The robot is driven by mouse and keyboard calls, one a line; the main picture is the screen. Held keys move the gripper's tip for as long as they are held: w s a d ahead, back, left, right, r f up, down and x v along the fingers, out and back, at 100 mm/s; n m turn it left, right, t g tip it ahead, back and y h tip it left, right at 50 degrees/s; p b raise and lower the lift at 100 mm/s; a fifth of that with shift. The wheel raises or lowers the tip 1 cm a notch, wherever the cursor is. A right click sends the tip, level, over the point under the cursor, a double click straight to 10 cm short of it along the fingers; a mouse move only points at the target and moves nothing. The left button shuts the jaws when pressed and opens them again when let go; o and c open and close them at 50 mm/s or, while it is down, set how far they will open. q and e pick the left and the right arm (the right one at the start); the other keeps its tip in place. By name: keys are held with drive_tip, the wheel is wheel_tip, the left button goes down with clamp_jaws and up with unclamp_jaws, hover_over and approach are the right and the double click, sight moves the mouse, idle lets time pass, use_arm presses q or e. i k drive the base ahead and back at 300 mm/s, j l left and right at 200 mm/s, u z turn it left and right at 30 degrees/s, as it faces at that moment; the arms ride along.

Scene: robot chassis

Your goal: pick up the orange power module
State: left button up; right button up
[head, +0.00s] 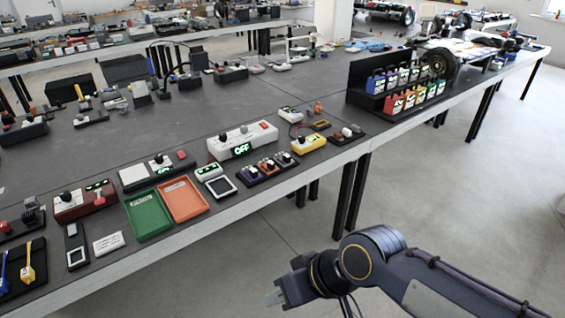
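A black two-tier rack (364,101) stands on the table right of centre. It holds several coloured modules with lit labels; a red-orange module (393,105) is at the left of its front row. A small black tray (254,181) nearer the middle holds small pieces, one of them orange (268,166). I cannot tell for sure which is the orange power module. My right gripper (274,297) is low in front of the table, over the floor, away from all of these and apparently empty; its finger gap is not clear. My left gripper is not in view.
The long grey table (330,88) runs from lower left to upper right. Green (149,214) and orange (183,200) shallow trays lie near its front edge. A white box with an OFF display (243,140) stands behind. Bare floor lies right of the table.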

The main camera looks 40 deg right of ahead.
sight(268, 167)
drive_tip(key=i+l+z, duration=0.2)
drive_tip(key=i+l, duration=0.2)
drive_tip(key=i+l+z, duration=0.25)
drive_tip(key=i, duration=0.3)
drive_tip(key=i+l+z, duration=0.2)
drive_tip(key=i, duration=0.35)
